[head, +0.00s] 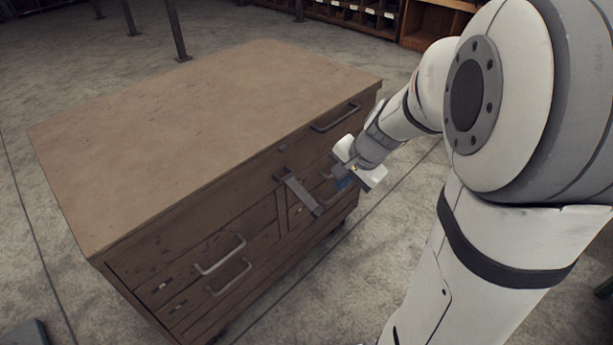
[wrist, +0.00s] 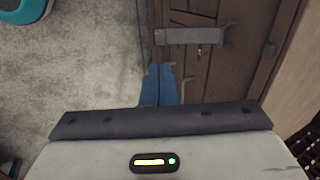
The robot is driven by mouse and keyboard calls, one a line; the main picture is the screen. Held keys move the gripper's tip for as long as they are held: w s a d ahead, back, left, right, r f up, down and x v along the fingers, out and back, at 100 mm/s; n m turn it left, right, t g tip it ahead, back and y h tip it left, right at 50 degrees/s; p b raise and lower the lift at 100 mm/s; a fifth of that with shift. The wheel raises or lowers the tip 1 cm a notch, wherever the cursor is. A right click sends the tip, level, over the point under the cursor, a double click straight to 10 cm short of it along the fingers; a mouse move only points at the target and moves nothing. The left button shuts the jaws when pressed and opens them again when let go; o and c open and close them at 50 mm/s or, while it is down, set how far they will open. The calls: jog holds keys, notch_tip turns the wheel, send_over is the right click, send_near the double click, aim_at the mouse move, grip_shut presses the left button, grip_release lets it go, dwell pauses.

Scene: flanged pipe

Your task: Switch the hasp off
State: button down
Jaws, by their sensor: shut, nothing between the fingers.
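The hasp (head: 302,194) is a grey metal strap on the front of a wooden drawer cabinet (head: 190,135). It sticks out from the front, near the middle, just below the top edge. In the wrist view the hasp (wrist: 190,36) lies across the upper middle, above my fingertips in the picture. My gripper (head: 343,184) has blue fingers and is at the cabinet front, just right of the hasp. The fingers (wrist: 160,70) are shut together with nothing between them. They appear apart from the strap in the wrist view.
Bar handles stand out from the drawers, two at left (head: 222,256) and one at upper right (head: 336,118). Another handle (wrist: 187,80) is close beside my fingertips in the wrist view.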

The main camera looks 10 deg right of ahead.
aim_at(318, 210)
jog(key=shift+m, duration=0.3)
jog(key=b+x, duration=0.1)
jog(key=x, duration=0.3)
jog(key=b+x, duration=0.2)
jog(key=x, duration=0.3)
jog(key=b+x, duration=0.1)
jog(key=x, duration=0.4)
jog(key=shift+w+d+b, duration=0.3)
jog(key=shift+d+b, duration=0.05)
jog(key=shift+b, duration=0.05)
jog(key=shift+w+a+f, duration=0.15)
jog(key=shift+w+f, duration=0.1)
jog(key=shift+f, duration=0.3)
